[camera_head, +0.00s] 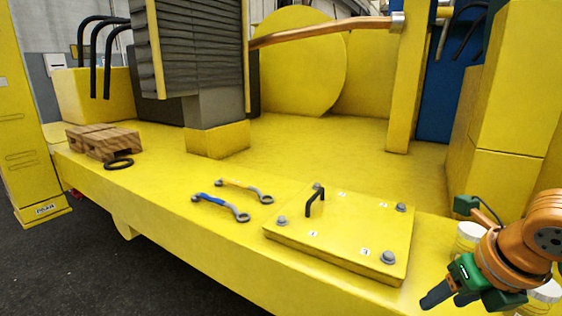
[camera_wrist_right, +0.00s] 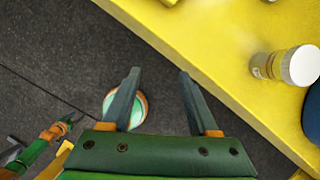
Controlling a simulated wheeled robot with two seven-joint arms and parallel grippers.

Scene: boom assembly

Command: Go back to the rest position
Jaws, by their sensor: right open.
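My right gripper (camera_head: 449,298) is at the lower right of the head view, beside the front edge of the yellow deck. In the right wrist view its two fingers (camera_wrist_right: 160,76) are spread apart with nothing between them. Dark floor lies below them. An orange and green arm end with dark fingers, which looks like my left gripper (camera_wrist_right: 68,122), shows small at the lower left of the right wrist view. Its opening is too small to tell. The left arm is not in the head view.
The yellow deck (camera_head: 330,158) carries a bolted plate (camera_head: 335,230) with a black handle, a blue wrench (camera_head: 221,206), a yellow wrench (camera_head: 245,190), wooden blocks (camera_head: 103,140) and a black ring (camera_head: 118,163). A white-lidded jar (camera_wrist_right: 285,66) stands near my right gripper. Open floor lies in front.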

